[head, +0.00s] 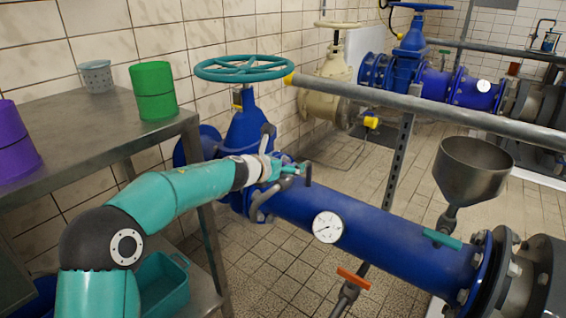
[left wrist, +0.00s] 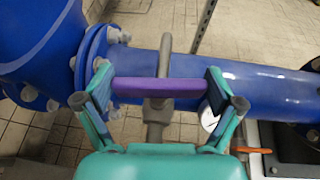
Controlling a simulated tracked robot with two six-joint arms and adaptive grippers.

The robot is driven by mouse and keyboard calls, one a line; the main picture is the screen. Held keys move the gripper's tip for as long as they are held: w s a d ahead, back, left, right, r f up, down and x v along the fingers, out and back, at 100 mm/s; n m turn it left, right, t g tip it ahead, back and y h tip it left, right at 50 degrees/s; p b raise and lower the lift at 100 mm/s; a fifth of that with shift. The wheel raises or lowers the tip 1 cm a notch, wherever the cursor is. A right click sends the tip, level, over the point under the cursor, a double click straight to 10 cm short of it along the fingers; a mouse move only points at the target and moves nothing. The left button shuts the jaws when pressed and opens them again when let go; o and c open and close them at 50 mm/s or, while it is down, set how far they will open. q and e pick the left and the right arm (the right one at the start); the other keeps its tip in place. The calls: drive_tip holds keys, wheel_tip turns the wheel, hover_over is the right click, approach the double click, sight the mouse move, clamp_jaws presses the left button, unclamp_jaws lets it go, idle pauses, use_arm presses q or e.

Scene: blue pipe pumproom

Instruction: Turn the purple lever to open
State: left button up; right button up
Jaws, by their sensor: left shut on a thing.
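The purple lever (left wrist: 172,87) lies across the middle of the left wrist view, on a grey valve stem above the blue pipe (left wrist: 250,88). It runs roughly along the pipe. My left gripper (left wrist: 159,92) has one finger at each end of the lever and is shut on it. In the head view my left gripper (head: 286,172) is at the blue pipe (head: 375,235), just right of the blue gate valve (head: 248,135). There the lever is mostly hidden by the gripper. My right gripper is not in view.
An orange lever (head: 353,278) and a teal lever (head: 442,239) sit near the pipe. A pressure gauge (head: 327,227) faces me. A grey rail (head: 430,105) crosses behind, with a funnel (head: 472,168) at right. A metal shelf (head: 75,125) with containers stands left.

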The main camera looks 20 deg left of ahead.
use_arm(q)
drive_tip(key=n+y+p, duration=0.1)
drive_tip(key=n+y, duration=0.2)
drive_tip(key=shift+r+y, duration=0.1)
drive_tip(key=shift+y, duration=0.2)
drive_tip(key=n+y+p, duration=0.2)
drive_tip(key=y, duration=0.1)
drive_tip(key=shift+d+n, duration=0.1)
drive_tip(key=shift+n, duration=0.3)
drive_tip(key=n+g+y+p, duration=0.2)
drive_tip(key=n+y+p, duration=0.1)
drive_tip(key=p, duration=0.2)
drive_tip(key=n+g+y+p, duration=0.2)
drive_tip(key=n+y+p, duration=0.1)
drive_tip(key=p, duration=0.2)
drive_tip(key=shift+r+n+y, duration=0.15)
drive_tip(key=shift+n+y, duration=0.15)
drive_tip(key=shift+n+g+y+p, duration=0.6)
drive_tip(key=shift+n+g+p, duration=0.15)
drive_tip(key=shift+p, duration=0.55)
drive_tip(key=o, duration=0.8)
drive_tip(key=shift+f, duration=0.2)
